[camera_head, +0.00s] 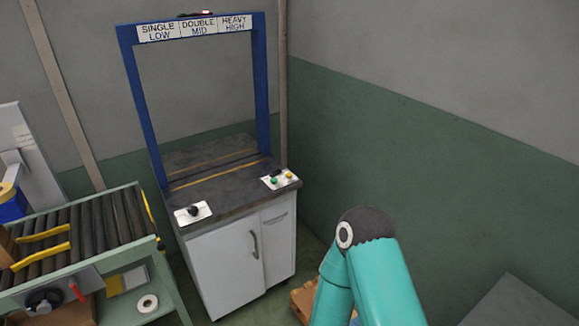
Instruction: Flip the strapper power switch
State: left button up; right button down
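The strapper (198,202) is a cabinet with a dark top under a blue frame, standing left of the middle. A white panel (281,179) at the right of its top carries a green button (273,181), a yellow button (290,175) and a small black part (277,172). Another white plate with a black knob (193,211) sits at the front left corner. I cannot tell for sure which is the power switch. My teal arm shows at the lower right, apart from the strapper. Neither gripper is in view.
A roller conveyor (101,222) with yellow guides stands at the left, close to the strapper. A wooden pallet (303,300) lies on the floor behind my arm. A grey surface (513,303) is at the bottom right. Green and grey walls close off the back.

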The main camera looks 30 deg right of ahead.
aim_at(279, 171)
jog(key=z, duration=0.35)
jog(key=i, duration=1.2)
jog(key=z, duration=0.2)
